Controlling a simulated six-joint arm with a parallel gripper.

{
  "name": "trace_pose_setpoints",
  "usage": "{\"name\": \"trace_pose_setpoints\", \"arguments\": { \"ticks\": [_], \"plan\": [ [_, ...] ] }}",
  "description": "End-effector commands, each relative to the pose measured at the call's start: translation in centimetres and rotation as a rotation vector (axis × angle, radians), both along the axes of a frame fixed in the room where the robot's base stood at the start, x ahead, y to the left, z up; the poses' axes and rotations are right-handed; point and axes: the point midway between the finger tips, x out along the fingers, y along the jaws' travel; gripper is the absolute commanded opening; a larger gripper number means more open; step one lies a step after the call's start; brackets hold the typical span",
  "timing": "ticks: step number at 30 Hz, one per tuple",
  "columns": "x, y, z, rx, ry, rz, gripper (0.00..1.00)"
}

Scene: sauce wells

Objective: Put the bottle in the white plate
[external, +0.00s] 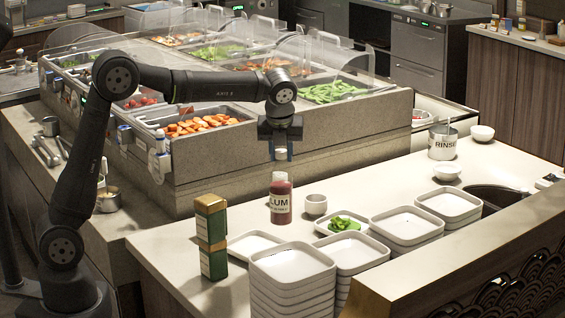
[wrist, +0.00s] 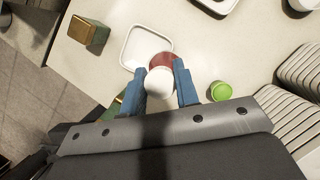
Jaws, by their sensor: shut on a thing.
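The bottle (external: 281,203) is dark red with a white label reading "LUM". It is upright, above or on the counter just right of the white plate (external: 240,247); I cannot tell if its base touches. My gripper (external: 281,150) points down above it, its fingers shut on its white cap. In the wrist view the round white cap (wrist: 160,80) sits between the blue fingertips of my gripper (wrist: 160,88). The red body of the bottle (wrist: 163,60) shows behind it, overlapping the lower right of the empty square white plate (wrist: 135,45).
A green and gold tin (external: 211,237) stands left of the plate. Stacked white trays (external: 292,285) stand in front. A small cup (external: 315,204) and a dish with greens (external: 342,225) are to the right. The food bar (external: 215,150) with clear guards rises behind.

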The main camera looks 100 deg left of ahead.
Motion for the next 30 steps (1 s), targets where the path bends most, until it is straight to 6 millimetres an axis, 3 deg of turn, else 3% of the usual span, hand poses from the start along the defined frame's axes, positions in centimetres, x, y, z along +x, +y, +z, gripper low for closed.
{"name": "trace_pose_setpoints", "arguments": {
  "ticks": [6,15,20,30],
  "plan": [
    [-2.2,-5.9,0.4,0.004,0.006,0.184,0.00],
    [-4.4,-9.7,0.5,0.027,0.010,0.335,0.00],
    [-4.8,-9.2,0.1,0.030,0.011,0.356,0.00],
    [-6.1,-3.4,-3.5,0.029,0.012,0.358,0.00]
  ]
}}
